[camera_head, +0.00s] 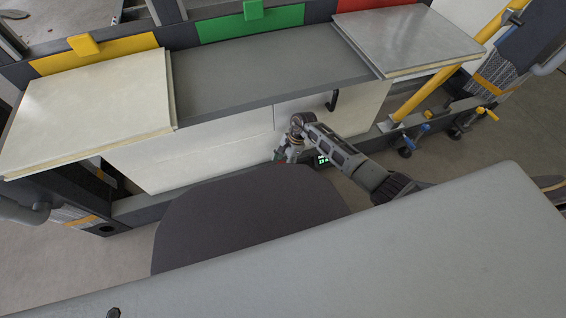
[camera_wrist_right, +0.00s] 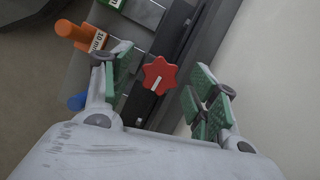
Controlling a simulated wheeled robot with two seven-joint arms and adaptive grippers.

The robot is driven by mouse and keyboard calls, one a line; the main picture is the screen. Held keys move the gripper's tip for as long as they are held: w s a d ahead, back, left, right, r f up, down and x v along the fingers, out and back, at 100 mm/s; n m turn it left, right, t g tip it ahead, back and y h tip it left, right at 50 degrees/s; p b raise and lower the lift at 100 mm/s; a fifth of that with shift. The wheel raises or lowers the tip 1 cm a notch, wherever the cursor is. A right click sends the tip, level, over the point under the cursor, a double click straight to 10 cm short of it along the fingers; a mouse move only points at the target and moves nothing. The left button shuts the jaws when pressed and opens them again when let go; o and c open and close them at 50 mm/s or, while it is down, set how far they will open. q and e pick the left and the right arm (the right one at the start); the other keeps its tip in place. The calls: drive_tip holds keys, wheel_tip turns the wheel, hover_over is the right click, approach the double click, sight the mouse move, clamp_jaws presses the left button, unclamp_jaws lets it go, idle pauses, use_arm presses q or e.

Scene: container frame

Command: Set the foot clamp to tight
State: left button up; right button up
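A red star-shaped knob (camera_wrist_right: 158,75) with a white line on its face shows in the right wrist view, mounted on a dark bar. I cannot read any clamp label on it. My right gripper (camera_wrist_right: 163,82) is open, its green-padded fingers on either side of the knob with gaps visible. The knob is not clearly visible there. My left gripper is not in view.
An orange part labelled 10 mm (camera_wrist_right: 80,35) and a blue part (camera_wrist_right: 77,101) lie left of the knob. In the head view, a blue-handled clamp (camera_head: 412,138) and a yellow-handled one (camera_head: 484,113) stand at right.

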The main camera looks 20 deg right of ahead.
drive_tip(key=c, duration=1)
drive_tip(key=shift+o, duration=0.2)
